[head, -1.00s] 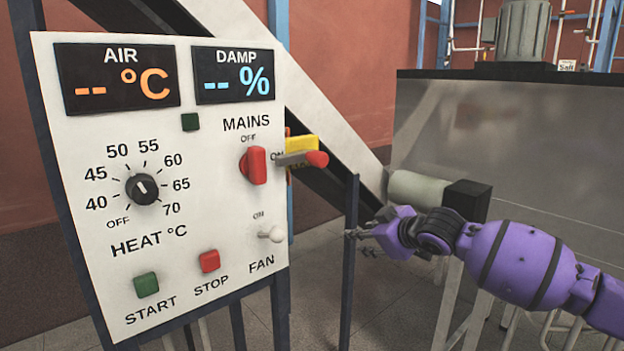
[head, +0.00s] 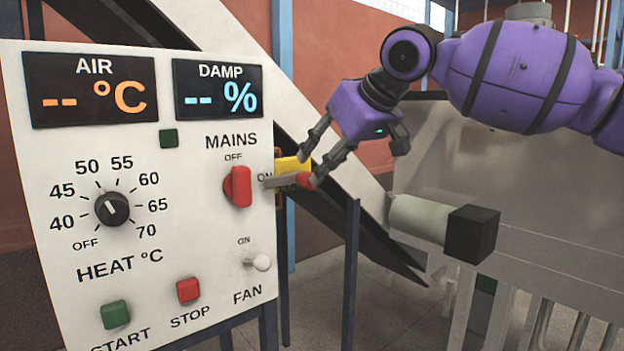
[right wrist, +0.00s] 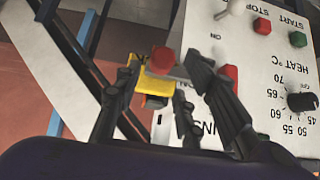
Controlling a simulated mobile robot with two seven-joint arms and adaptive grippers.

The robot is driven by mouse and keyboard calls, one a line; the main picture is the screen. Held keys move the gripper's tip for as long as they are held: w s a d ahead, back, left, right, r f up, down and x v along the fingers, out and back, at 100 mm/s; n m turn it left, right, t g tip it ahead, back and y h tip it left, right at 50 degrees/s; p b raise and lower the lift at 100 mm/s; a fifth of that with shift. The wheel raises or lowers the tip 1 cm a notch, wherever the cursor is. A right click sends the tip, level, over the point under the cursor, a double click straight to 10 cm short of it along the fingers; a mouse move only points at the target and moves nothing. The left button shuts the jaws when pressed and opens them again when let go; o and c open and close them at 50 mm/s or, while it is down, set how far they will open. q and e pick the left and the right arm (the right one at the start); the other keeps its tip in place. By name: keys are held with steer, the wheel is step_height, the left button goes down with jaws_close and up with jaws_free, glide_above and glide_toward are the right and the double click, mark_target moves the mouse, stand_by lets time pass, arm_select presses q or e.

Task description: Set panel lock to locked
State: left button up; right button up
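The control panel (head: 60,150) fills the left of the head view. I cannot tell for sure that this is the panel lock. My right gripper (head: 312,164) is open, its fingertips close to the red tip. In the right wrist view the red tip (right wrist: 162,60) and yellow block (right wrist: 150,78) show between the spread fingers (right wrist: 160,85). Contact cannot be told. My left gripper is not in view.
The panel also has a red MAINS switch (head: 238,187), a black HEAT knob (head: 112,208), a white FAN toggle (head: 261,262), a green START button (head: 115,314) and a red STOP button (head: 188,290). A grey motor (head: 425,220) sits right of the panel.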

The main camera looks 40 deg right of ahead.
mark_target(293, 181)
steer(key=b+x, duration=0.1)
steer(key=x, duration=0.4)
steer(key=shift+d, duration=0.1)
steer(key=shift+s+r, duration=0.1)
steer(key=shift+c, duration=0.5)
